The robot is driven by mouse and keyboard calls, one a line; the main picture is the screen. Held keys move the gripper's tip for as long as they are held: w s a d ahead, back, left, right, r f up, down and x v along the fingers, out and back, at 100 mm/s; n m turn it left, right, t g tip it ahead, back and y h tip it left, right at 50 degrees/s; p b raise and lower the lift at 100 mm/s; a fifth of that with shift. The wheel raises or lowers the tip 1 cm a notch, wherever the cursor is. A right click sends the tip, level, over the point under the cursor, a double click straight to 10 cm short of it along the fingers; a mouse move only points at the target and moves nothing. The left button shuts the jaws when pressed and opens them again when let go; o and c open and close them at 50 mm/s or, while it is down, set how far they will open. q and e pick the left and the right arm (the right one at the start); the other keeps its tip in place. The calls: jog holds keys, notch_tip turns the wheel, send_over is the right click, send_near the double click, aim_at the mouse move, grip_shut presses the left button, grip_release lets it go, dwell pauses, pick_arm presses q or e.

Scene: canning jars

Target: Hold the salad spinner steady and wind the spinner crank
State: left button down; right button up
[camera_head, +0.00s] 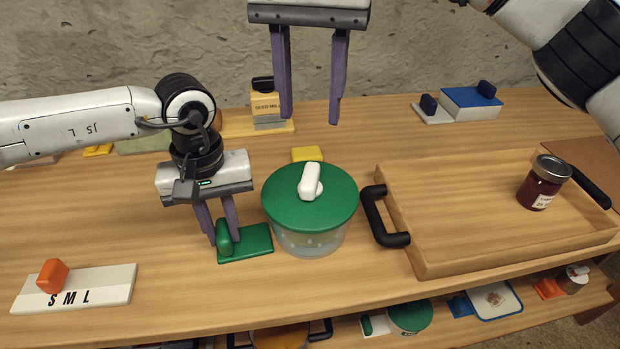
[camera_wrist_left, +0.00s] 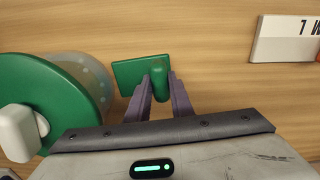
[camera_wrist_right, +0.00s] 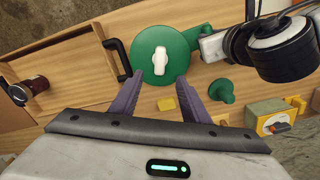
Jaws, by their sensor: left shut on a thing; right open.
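The salad spinner has a round green lid (camera_head: 295,212) on a clear bowl (camera_head: 310,243) and stands on the table. Its white crank (camera_head: 310,181) lies on top of the lid. A green base plate (camera_head: 256,247) with an upright green grip (camera_head: 224,237) sits just left of the bowl. My left gripper (camera_head: 226,236) is shut on this green grip, which also shows between its fingers in the left wrist view (camera_wrist_left: 159,82). My right gripper (camera_head: 308,112) is open and empty, high above and behind the spinner. The right wrist view shows the lid and crank (camera_wrist_right: 160,60) beyond its fingers.
A wooden tray (camera_head: 420,262) with black handles stands close right of the spinner, holding a red jar (camera_head: 543,184). A yellow block (camera_head: 307,154) lies behind the lid. An S M L board (camera_head: 100,288) with an orange knob lies front left.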

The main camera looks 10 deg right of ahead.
aim_at(310, 173)
jog(key=shift+n, duration=0.5)
notch_tip(310, 173, down, 12)
dwell(0.3)
jog(key=shift+c, duration=0.2)
grip_shut()
jog(key=m, duration=0.4)
jog(key=shift+m, duration=0.3)
jog(key=shift+m, duration=0.7)
jog(key=m, duration=0.3)
